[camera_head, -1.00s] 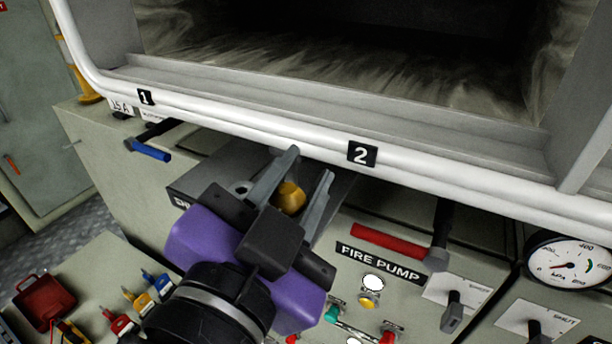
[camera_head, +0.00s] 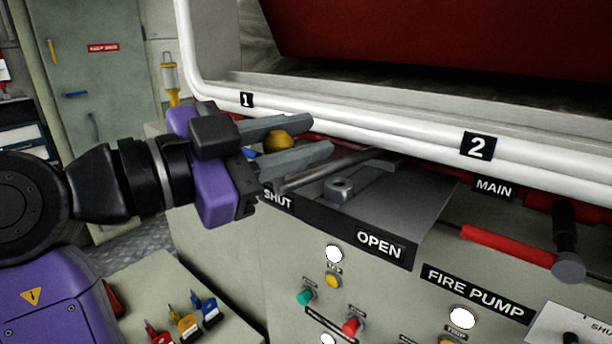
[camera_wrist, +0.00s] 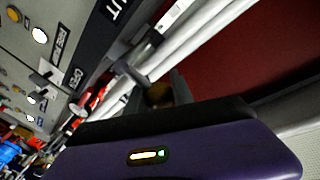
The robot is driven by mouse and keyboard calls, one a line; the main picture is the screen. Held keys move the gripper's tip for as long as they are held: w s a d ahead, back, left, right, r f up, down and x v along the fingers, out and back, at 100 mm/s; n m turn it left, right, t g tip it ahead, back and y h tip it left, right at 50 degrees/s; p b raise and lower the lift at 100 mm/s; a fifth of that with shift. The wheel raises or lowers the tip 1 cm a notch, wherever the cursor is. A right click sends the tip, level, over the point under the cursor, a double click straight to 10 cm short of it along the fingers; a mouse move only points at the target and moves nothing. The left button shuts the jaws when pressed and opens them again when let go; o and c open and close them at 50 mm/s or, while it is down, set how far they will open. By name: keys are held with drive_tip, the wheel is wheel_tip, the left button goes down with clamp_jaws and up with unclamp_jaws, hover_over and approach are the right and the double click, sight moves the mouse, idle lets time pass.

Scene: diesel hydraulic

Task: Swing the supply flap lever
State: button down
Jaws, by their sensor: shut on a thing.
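The supply flap lever shows as a grey bar (camera_head: 318,172) above a dark grey plate (camera_head: 400,205) under the white rail. The plate's front carries a SHUT label at its left and an OPEN label (camera_head: 380,244) at its right. My gripper (camera_head: 320,135) comes from the left, over the SHUT end, with its two fingers on either side of a yellow knob (camera_head: 277,141). It is shut on this knob, which also shows dimly between the fingers in the wrist view (camera_wrist: 157,94). The joint between knob and bar is hidden by the lower finger.
A thick white rail (camera_head: 340,138) marked 1 and 2 runs just above my fingers. A red-handled lever (camera_head: 508,245) and the FIRE PUMP panel (camera_head: 478,290) are at the right.

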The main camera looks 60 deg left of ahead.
drive_tip(key=a+b, duration=0.1)
drive_tip(key=a, duration=0.3)
drive_tip(key=shift+s, duration=0.1)
drive_tip(key=shift+a, duration=0.55)
drive_tip(key=shift+r, duration=0.1)
drive_tip(key=shift+w+r, duration=0.15)
drive_tip(key=shift+w, duration=0.1)
idle(1.3)
drive_tip(key=c, duration=1.1)
unclamp_jaws()
drive_tip(key=shift+c, duration=0.2)
drive_tip(key=shift+o, duration=0.2)
drive_tip(key=shift+s, duration=0.1)
drive_tip(key=shift+s+f+b, duration=0.2)
drive_tip(key=shift+s+b, duration=0.1)
drive_tip(key=s+b, duration=0.1)
drive_tip(key=s, duration=0.6)
drive_tip(key=shift+d, duration=0.25)
